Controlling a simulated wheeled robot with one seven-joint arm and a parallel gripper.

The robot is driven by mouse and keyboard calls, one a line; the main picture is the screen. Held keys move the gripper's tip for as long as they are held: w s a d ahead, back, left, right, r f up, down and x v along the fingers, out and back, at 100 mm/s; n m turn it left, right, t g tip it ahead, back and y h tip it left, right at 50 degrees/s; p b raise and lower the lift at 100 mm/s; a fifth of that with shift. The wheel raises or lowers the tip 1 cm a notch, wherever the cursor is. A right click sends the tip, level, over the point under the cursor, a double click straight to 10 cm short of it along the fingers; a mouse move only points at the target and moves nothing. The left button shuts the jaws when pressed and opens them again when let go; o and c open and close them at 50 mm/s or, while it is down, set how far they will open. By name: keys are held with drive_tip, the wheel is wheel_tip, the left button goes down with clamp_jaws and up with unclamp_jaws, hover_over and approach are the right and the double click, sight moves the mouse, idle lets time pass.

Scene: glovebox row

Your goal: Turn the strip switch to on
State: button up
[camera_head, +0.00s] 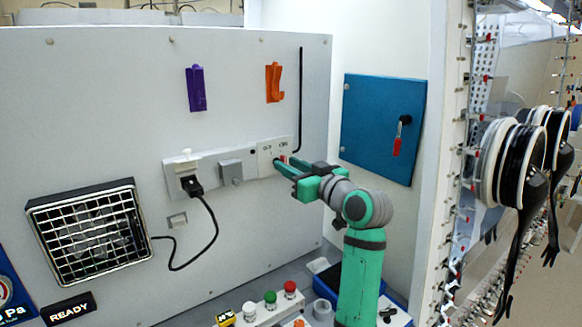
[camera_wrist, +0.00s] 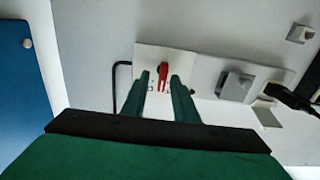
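The strip switch is a white plate (camera_head: 266,156) with OFF and ON labels at the right end of a white power strip (camera_head: 207,167) on the grey wall panel. Its small red lever (camera_wrist: 162,75) stands out from the plate in the wrist view, close to upright in that picture. My gripper (camera_head: 281,164) is at the plate, with its green fingers reaching toward the lever. In the wrist view my gripper (camera_wrist: 163,86) is open, with one finger on each side of the lever. I cannot tell whether either finger touches it. The fingers partly cover the plate in the head view.
A black plug (camera_head: 192,186) with a cord sits in the strip, left of a grey socket cover (camera_head: 231,172). A purple hook (camera_head: 196,88) and an orange hook (camera_head: 274,82) hang above. A blue panel (camera_head: 382,128) with a red handle is to the right.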

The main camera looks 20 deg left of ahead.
drive_tip(key=shift+s+a, duration=0.15)
drive_tip(key=shift+a, duration=0.05)
clamp_jaws()
drive_tip(key=shift+d, duration=0.1)
drive_tip(key=shift+d+m, duration=0.2)
drive_tip(key=shift+m, duration=2.8)
drive_tip(key=shift+o, duration=0.9)
unclamp_jaws()
drive_tip(key=v, duration=1)
drive_tip(key=shift+d, duration=0.3)
